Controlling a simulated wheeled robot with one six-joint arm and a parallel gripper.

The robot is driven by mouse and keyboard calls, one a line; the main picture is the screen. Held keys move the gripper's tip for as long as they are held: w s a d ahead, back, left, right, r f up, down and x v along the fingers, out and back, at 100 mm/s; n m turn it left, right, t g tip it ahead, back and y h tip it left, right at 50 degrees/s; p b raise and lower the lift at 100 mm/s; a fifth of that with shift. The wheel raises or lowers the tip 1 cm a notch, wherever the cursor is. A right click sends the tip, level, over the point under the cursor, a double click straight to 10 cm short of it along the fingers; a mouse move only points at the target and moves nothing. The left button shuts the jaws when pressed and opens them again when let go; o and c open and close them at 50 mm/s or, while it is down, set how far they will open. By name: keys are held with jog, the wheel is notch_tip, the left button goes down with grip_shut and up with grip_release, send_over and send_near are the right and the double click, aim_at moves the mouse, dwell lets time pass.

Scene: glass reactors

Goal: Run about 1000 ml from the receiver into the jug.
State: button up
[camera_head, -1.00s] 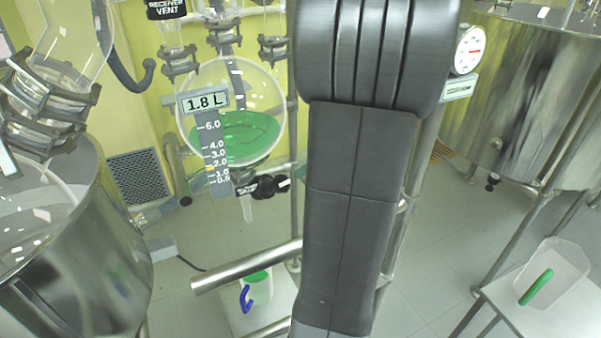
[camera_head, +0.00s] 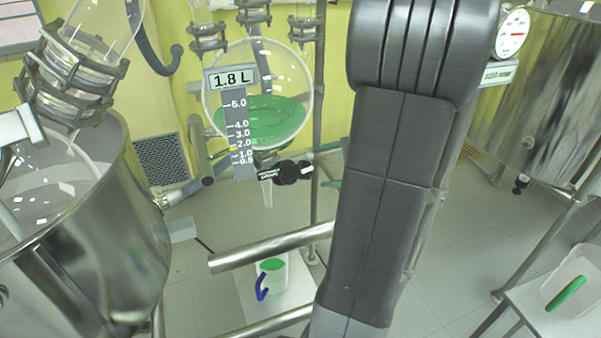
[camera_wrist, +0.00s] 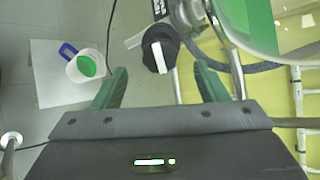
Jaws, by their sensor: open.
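The receiver (camera_head: 297,75) is a round glass vessel with green liquid in its lower part; its display (camera_head: 230,79) reads 1.8 L. Below it is a black drain valve (camera_head: 287,172) with a white-marked handle, and a glass outlet (camera_head: 267,194) pointing down. The jug (camera_head: 279,284), white with a blue handle and green liquid inside, stands on a white platform below the outlet. In the wrist view the valve knob (camera_wrist: 158,50) lies just beyond my gripper (camera_wrist: 162,82), whose green fingers are apart and empty. The jug (camera_wrist: 76,62) shows at the left there.
A steel rail (camera_head: 270,247) crosses in front of the jug. A large steel vessel (camera_head: 100,240) stands at the left. A clear container with a green handle (camera_head: 567,293) sits on a side table at the right. My arm hides the middle right.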

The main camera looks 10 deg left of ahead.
aim_at(308, 170)
jog(key=m, duration=0.2)
jog(key=f+m, duration=0.1)
jog(key=m, duration=0.3)
jog(key=shift+w+a+f+t+y+b, duration=0.15)
jog(key=shift+a+t+y+b, duration=0.15)
jog(key=shift+b, duration=0.1)
jog(key=m, duration=0.4)
jog(key=shift+w+a+f+m, duration=0.1)
jog(key=shift+a+f+m, duration=0.05)
jog(key=shift+f+m, duration=0.2)
jog(key=x, duration=0.7)
jog(key=shift+w+a+r, duration=0.1)
jog(key=shift+w+a, duration=0.1)
jog(key=shift+a, duration=0.1)
jog(key=c, duration=1)
